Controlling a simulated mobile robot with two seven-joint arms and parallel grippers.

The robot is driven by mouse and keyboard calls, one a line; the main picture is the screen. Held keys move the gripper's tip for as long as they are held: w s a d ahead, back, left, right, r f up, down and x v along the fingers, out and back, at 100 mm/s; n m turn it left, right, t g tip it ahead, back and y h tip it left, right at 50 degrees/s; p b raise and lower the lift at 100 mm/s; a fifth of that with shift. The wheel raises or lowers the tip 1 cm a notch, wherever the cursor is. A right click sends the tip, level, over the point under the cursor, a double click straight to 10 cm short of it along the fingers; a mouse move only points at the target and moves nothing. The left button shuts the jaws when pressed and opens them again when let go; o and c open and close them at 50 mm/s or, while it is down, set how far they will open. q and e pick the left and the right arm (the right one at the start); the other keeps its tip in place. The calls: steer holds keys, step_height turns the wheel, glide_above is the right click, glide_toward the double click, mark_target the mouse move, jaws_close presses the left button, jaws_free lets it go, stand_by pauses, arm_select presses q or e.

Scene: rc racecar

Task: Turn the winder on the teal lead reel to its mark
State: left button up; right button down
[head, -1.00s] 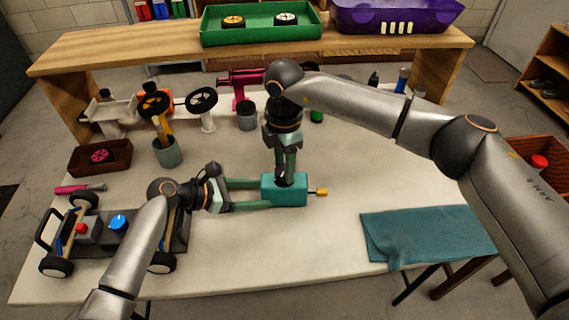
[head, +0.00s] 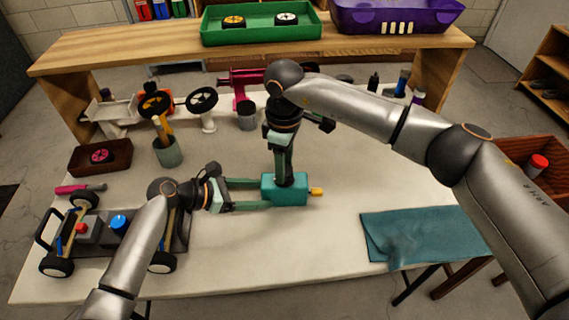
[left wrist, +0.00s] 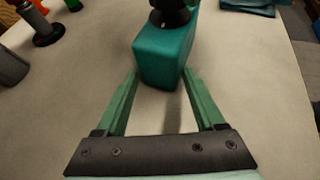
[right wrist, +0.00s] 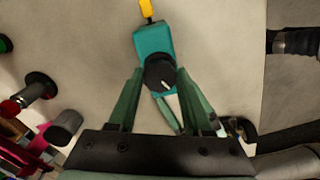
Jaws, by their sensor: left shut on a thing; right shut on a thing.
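The teal lead reel (head: 288,194) lies on the table, a rounded teal block with a yellow plug (head: 316,192) at its right end. Its round black winder (right wrist: 158,72) sits on top and carries a short pale pointer line, seen in the right wrist view. My left gripper (head: 264,193) is shut on the reel's left end, with its fingers along the two sides. My right gripper (head: 286,180) comes from above and is shut on the winder, mostly hiding it in the head view. The reel's target mark cannot be made out.
A toy car chassis (head: 105,238) stands at the front left, near my left arm. A grey-green cup (head: 168,152) with a tool stands behind. The table right of the reel is clear.

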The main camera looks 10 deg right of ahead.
steer(key=shift+s+a+f+m, duration=0.1)
steer(key=shift+s+a+m, duration=0.1)
steer(key=shift+m, duration=0.1)
stand_by(0.4)
steer(key=c, duration=0.7)
jaws_free()
steer(key=o, duration=0.4)
steer(key=shift+w+d, duration=0.1)
steer(key=shift+w, duration=0.05)
step_height(320, 180, up, 12)
